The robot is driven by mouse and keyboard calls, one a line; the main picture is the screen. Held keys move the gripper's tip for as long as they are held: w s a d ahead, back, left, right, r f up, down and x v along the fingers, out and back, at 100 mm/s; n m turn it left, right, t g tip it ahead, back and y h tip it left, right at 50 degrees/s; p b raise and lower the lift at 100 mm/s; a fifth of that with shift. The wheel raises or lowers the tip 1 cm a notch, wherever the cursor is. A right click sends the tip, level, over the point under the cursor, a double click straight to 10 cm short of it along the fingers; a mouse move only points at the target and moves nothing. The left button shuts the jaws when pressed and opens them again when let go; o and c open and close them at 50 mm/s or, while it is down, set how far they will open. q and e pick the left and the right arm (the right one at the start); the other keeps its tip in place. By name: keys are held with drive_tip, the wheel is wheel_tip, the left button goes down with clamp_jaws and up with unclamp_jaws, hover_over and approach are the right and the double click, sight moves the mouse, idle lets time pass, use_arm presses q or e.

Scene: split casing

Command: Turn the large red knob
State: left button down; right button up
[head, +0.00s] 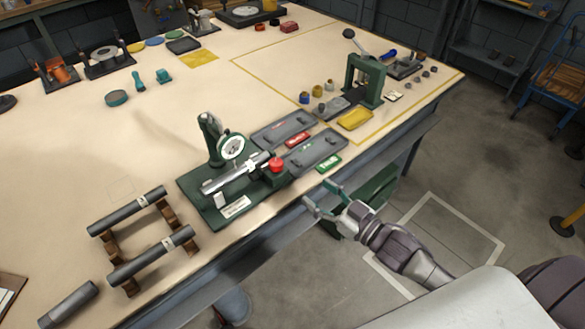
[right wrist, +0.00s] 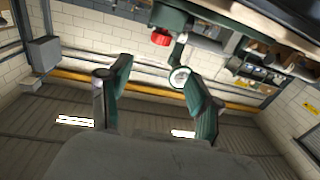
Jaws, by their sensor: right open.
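The large red knob (head: 277,164) sits at the right end of a green test fixture (head: 203,207) with a dial gauge (head: 232,147) and a metal cylinder. My right gripper (head: 322,199) is open and empty, just off the table's front edge, to the right of and nearer than the knob. In the right wrist view the red knob (right wrist: 161,39) shows at the top, beyond the two spread fingers (right wrist: 150,85) and apart from them. My left gripper is in neither view.
Two grey trays (head: 315,151) with red and green labels lie right of the fixture. A wooden rack (head: 165,222) with dark cylinders stands at left. A green press (head: 363,80) stands farther back. The table's front edge (head: 222,262) lies near my right gripper.

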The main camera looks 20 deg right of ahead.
sight(277, 165)
drive_tip(key=p+x, duration=0.1)
drive_tip(key=x, duration=1.2)
drive_tip(key=shift+w+a, duration=0.2)
drive_tip(key=shift+w, duration=0.15)
drive_tip(key=c, duration=1.1)
drive_tip(key=shift+a+m+h, duration=0.15)
drive_tip(key=shift+m+h, duration=0.15)
drive_tip(key=shift+h, duration=0.1)
drive_tip(key=shift+c, duration=0.2)
drive_tip(key=shift+m+t+h, duration=0.5)
drive_tip(key=shift+m+h, duration=0.2)
drive_tip(key=shift+h, duration=0.2)
drive_tip(key=shift+a+r+m+t+h+b, duration=0.1)
drive_tip(key=shift+m+t+h+b, duration=0.1)
drive_tip(key=shift+m+h, duration=0.75)
drive_tip(key=shift+m+t+h+b, duration=0.15)
drive_tip(key=shift+m+h, duration=0.3)
drive_tip(key=shift+h, duration=0.9)
